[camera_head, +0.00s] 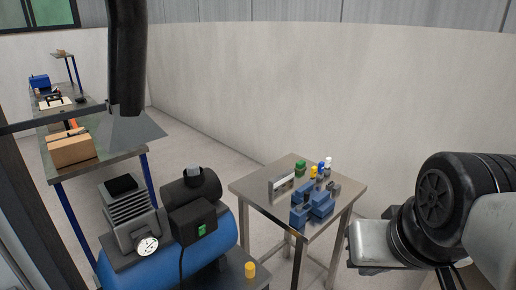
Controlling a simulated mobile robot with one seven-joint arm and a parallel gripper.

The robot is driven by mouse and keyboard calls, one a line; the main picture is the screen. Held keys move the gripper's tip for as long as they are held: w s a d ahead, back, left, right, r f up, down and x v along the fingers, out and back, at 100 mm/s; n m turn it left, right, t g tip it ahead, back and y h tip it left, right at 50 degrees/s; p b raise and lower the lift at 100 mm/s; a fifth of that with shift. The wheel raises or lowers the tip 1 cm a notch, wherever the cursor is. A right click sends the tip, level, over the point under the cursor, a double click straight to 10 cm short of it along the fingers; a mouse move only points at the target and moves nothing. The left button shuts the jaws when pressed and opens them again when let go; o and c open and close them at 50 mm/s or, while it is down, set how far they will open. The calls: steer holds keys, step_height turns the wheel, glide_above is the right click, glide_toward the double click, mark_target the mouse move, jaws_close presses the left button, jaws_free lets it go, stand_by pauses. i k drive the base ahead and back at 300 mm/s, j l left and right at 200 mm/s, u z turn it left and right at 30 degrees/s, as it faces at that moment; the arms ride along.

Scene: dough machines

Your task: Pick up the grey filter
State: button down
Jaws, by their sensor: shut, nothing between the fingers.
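A small steel table (258,185) stands right of centre with the parts on it. A small dark grey piece (333,187) lies near its right side; it is too small to tell whether it is the grey filter. A small whitish grey piece (327,165) stands at the far edge, beside a blue, a yellow and a green one (299,168). My gripper (354,246) is at the lower right, to the right of the table and apart from it. It is shut and empty.
Several blue blocks (320,206) and a silver bracket (282,182) are on the same table. A blue compressor (170,257) stands at lower left, with a yellow cylinder (250,269) near it. A long bench with a cardboard box (71,151) is at far left. A pale wall is behind.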

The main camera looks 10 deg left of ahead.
mark_target(192, 169)
steer(key=u, duration=1.2)
steer(key=i+l+u, duration=0.2)
steer(key=l, duration=0.15)
steer(key=i+l+u, duration=0.25)
steer(key=l, duration=0.15)
steer(key=i+l, duration=0.1)
steer(key=l, duration=0.35)
steer(key=i, duration=0.05)
